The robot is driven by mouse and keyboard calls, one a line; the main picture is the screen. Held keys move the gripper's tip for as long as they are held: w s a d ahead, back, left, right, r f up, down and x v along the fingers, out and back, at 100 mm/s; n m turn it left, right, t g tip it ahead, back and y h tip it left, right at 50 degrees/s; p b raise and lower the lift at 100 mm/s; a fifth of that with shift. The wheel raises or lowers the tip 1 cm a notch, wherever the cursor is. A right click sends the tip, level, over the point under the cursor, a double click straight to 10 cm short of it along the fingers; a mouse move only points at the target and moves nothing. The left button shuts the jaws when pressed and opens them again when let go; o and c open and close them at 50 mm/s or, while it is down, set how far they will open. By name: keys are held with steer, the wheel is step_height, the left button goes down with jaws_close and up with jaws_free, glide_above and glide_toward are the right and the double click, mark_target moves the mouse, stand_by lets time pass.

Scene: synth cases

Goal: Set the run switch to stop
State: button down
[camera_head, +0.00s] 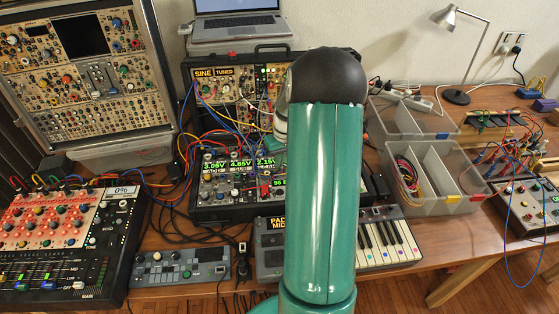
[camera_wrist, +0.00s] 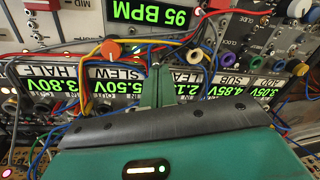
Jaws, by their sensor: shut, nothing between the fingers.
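The black synth case (camera_head: 205,205) with green voltage displays stands in the middle of the table in the head view. Its displays (camera_wrist: 230,86) cross the wrist view, and a green 95 BPM display (camera_wrist: 150,11) is at the top. My gripper (camera_wrist: 160,72) is shut and empty, its thin green fingers over the panel between the voltage displays, among cables. I cannot tell whether they touch the panel. I cannot pick out the run switch or its setting. In the head view my green arm hides the right part of this case.
Patch cables crowd the panel around my fingers, beside an orange knob (camera_wrist: 111,50). A mixer (camera_head: 65,235) is at left, a small keyboard (camera_head: 388,240) in front, and a clear divided box (camera_head: 440,185) at right. A laptop (camera_head: 236,20) stands behind.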

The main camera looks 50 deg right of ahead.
steer(key=t+h, duration=0.1)
steer(key=s+a+t+h, duration=0.1)
steer(key=t, duration=0.1)
steer(key=shift+s+r+h, duration=0.2)
steer(key=shift+r+h, duration=0.1)
steer(key=shift+a+r, duration=0.1)
steer(key=shift+r, duration=0.05)
steer(key=shift+r, duration=0.65)
steer(key=shift+r, duration=0.1)
